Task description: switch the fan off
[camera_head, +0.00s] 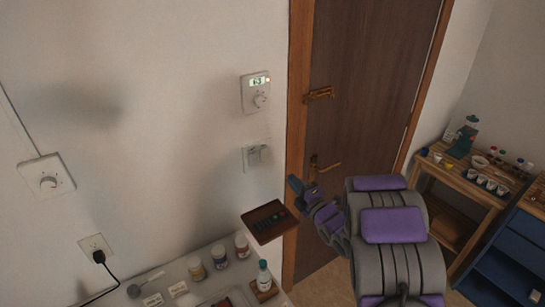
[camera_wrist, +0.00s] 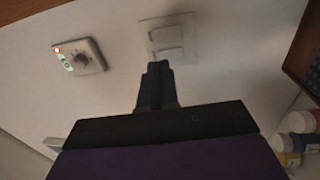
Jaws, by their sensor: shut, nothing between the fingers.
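A white switch plate with two rockers (camera_head: 257,154) is on the wall left of the door; it also shows at the top of the wrist view (camera_wrist: 168,27). My gripper (camera_head: 295,184) is shut and empty, to the right of and below this plate in the head view. In the wrist view its fingertips (camera_wrist: 159,68) point at the lower edge of the plate; I cannot tell whether they touch it.
A thermostat with a lit display (camera_head: 255,92) is above the rockers, also in the wrist view (camera_wrist: 80,57). A brown panel with dark buttons (camera_head: 269,221) is below them. Jars and a bottle (camera_head: 264,276) stand beneath. A brown door (camera_head: 365,85) and wooden shelf (camera_head: 452,178) are right.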

